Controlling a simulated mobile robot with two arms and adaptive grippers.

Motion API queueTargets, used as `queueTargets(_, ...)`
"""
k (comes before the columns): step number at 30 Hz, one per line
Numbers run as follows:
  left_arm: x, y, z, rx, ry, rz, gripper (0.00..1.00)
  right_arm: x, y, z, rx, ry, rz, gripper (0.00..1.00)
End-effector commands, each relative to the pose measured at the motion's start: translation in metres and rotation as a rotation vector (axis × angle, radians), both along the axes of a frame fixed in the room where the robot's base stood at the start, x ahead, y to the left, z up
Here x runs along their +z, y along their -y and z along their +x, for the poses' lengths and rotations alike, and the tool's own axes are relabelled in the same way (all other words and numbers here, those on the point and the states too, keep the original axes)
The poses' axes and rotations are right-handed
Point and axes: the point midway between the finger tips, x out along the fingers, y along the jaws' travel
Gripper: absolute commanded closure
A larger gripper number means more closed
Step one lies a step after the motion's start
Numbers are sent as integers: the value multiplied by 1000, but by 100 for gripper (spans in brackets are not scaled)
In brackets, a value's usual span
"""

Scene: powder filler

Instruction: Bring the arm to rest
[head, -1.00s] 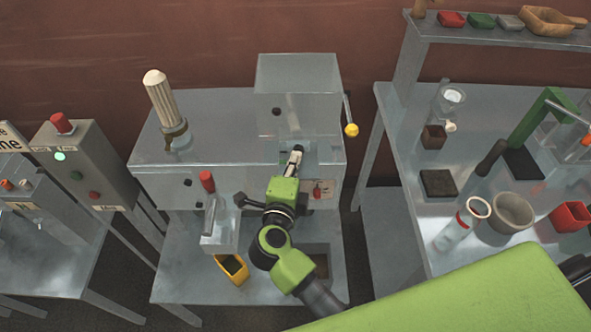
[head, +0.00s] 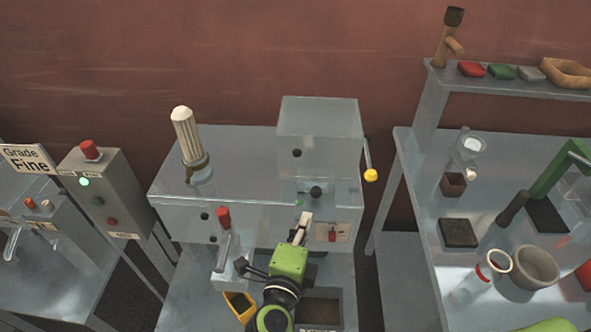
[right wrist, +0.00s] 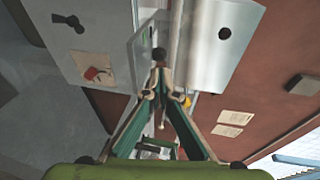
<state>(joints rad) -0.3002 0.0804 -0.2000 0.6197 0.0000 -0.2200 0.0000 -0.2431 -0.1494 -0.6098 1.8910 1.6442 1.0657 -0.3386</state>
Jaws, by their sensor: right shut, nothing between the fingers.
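My right gripper (head: 304,220) is shut and empty, in front of the metal filling machine (head: 215,155). The green right arm reaches up from the bottom edge. My left gripper is not in view.
A red-topped lever (head: 223,218) and a yellow bin (head: 240,306) are close left of my right arm. A control box (head: 105,190) with a lit green lamp stands left.

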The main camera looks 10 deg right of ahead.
Motion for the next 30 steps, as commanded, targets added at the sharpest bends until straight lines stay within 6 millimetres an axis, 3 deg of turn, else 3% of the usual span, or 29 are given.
queueTargets(5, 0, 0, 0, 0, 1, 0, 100, 3, 0, 0, 5, 8, -4, 100)
queueTargets(8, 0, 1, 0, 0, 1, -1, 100, 17, -1, 5, 41, 56, -35, 100)
queueTargets(11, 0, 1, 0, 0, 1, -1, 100, 48, -7, 13, 132, 153, -109, 100)
queueTargets(15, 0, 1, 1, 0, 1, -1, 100, 97, -32, 17, 336, 302, -286, 100)
queueTargets(19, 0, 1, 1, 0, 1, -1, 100, 120, -66, 9, 553, 369, -478, 100)
queueTargets(22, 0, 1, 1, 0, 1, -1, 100, 118, -93, -4, 729, 366, -629, 100)
queueTargets(25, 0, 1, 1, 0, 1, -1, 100, 98, -113, -20, 906, 312, -780, 100)
queueTargets(30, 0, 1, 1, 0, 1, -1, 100, 34, -119, -54, 1190, 98, -1010, 100)
